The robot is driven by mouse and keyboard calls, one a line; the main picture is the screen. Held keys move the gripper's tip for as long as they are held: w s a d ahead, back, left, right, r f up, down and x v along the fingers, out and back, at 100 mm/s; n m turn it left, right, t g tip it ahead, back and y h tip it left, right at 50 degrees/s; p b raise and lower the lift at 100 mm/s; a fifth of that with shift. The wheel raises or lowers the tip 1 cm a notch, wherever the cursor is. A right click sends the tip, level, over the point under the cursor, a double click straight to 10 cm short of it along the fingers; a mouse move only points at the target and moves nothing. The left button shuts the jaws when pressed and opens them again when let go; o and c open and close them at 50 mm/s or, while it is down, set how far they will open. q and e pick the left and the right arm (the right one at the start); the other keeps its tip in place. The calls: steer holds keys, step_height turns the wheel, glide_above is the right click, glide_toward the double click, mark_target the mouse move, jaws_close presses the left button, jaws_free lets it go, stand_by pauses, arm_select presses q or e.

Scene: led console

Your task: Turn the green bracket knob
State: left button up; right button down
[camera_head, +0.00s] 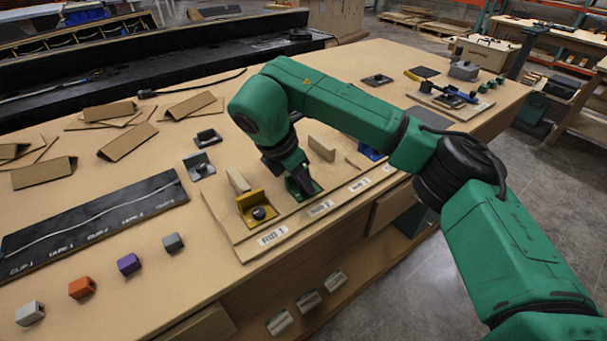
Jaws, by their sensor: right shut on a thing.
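The green bracket (312,191) stands on the wooden board (230,222) near the table's front edge, between a yellow bracket (257,208) on its left and a blue bracket (371,152) on its right. My right gripper (303,188) points down at the green bracket and is shut on its knob. The fingers hide the knob and part of the bracket. The yellow bracket's dark knob shows plainly. My left gripper is not in view.
Upright wooden pieces (321,148) stand behind the brackets. A grey bracket (199,166) sits left of the board. Several coloured blocks (129,264) and a black strip (90,222) lie at left. Tools (447,95) lie at far right.

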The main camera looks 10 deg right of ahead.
steer(key=m, duration=0.1)
steer(key=m+g+p, duration=0.1)
steer(key=m, duration=0.2)
steer(key=shift+w+r+m+g+p, duration=0.3)
steer(key=shift+r+m+p, duration=0.05)
steer(key=shift+m+p, duration=0.05)
steer(key=shift+w+f+m+g+p, duration=0.1)
steer(key=shift+m+g+p, duration=0.6)
steer(key=shift+m, duration=1.3)
steer(key=shift+m+g, duration=0.3)
steer(key=shift+m, duration=0.1)
steer(key=c, duration=0.9)
jaws_free()
steer(key=shift+f, duration=0.15)
steer(key=p+v, duration=0.6)
steer(key=v, duration=0.8)
steer(key=shift+a+r, duration=0.15)
steer(key=shift+r, duration=0.15)
